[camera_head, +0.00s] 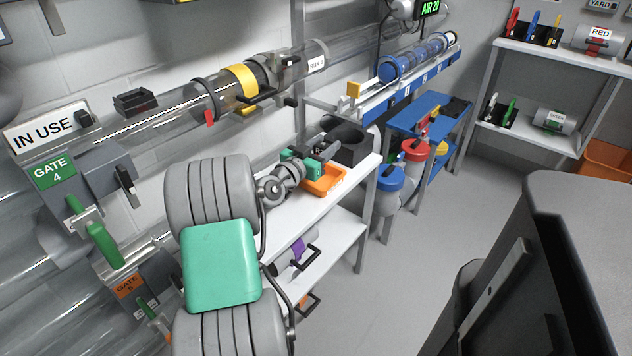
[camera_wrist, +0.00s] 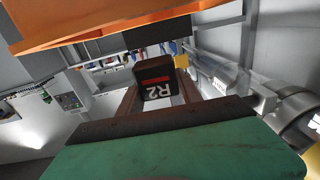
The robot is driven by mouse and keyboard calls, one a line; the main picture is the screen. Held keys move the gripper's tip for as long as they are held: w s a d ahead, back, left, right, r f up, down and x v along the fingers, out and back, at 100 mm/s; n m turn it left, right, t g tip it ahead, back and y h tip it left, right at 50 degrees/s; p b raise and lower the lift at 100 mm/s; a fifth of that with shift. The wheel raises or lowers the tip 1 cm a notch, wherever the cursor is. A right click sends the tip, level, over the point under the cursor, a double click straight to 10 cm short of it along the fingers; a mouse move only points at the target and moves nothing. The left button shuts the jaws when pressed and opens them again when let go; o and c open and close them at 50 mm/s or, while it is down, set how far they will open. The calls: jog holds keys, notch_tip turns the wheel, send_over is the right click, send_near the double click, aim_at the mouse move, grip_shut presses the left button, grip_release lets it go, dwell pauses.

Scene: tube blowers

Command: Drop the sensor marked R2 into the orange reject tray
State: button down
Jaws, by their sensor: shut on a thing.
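The sensor marked R2 (camera_wrist: 157,78) is a small black block with a white R2 label and a red bar. In the wrist view it sits between the two fingers of my gripper (camera_wrist: 160,92), which is shut on it. The orange reject tray (camera_head: 325,186) lies on the white bench top; in the head view my gripper (camera_head: 325,152) is over or just behind it. An orange surface, apparently the tray (camera_wrist: 100,24), fills the top of the wrist view, close to the sensor. In the head view the sensor is too small to make out.
A dark open bin (camera_head: 348,153) stands on the bench right behind the tray. Clear tubes (camera_head: 150,120) run along the wall at left. A blue rail (camera_head: 400,88) and a blue table (camera_head: 430,112) with red and blue-topped canisters stand beyond.

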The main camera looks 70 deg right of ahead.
jog(key=c, duration=0.7)
grip_release()
jog(key=v, duration=0.7)
jog(key=shift+w+a+r+p, duration=0.1)
jog(key=shift+w+a+p, duration=0.05)
jog(key=shift+p, duration=0.2)
jog(key=shift+a, duration=0.25)
